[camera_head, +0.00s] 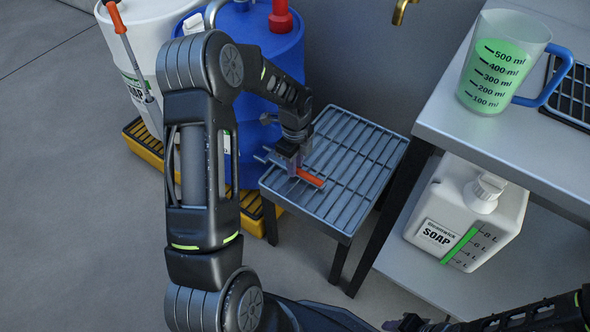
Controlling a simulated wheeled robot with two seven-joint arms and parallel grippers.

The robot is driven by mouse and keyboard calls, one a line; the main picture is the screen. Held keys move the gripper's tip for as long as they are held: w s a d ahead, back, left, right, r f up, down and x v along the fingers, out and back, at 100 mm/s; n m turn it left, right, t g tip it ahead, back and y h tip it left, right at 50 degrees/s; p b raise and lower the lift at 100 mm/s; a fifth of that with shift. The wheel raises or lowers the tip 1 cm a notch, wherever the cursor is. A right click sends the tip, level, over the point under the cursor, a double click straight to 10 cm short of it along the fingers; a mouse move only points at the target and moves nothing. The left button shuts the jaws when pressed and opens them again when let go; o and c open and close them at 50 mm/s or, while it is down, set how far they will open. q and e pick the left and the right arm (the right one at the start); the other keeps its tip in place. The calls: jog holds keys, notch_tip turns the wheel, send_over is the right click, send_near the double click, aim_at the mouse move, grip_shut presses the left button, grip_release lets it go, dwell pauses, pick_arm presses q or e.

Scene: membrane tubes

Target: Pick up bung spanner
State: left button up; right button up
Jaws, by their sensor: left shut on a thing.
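The bung spanner (309,178), with a red-orange handle and a grey metal part, is at the slatted grey stand. My left gripper (292,172) is shut on the spanner's metal part, just left of the red handle. The spanner is low over the slats; I cannot tell whether it touches them. My left arm hides part of the stand's far left corner. Only dark links of my right arm show at the bottom right edge, and the right gripper cannot be made out clearly.
A blue drum (262,45) and a white drum (152,35) stand on a yellow spill tray (135,133) behind my left arm. A steel bench (450,118) at right holds a jug of green liquid (495,75). A soap canister (463,215) stands below.

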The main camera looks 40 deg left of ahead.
pick_arm(q)
grip_shut()
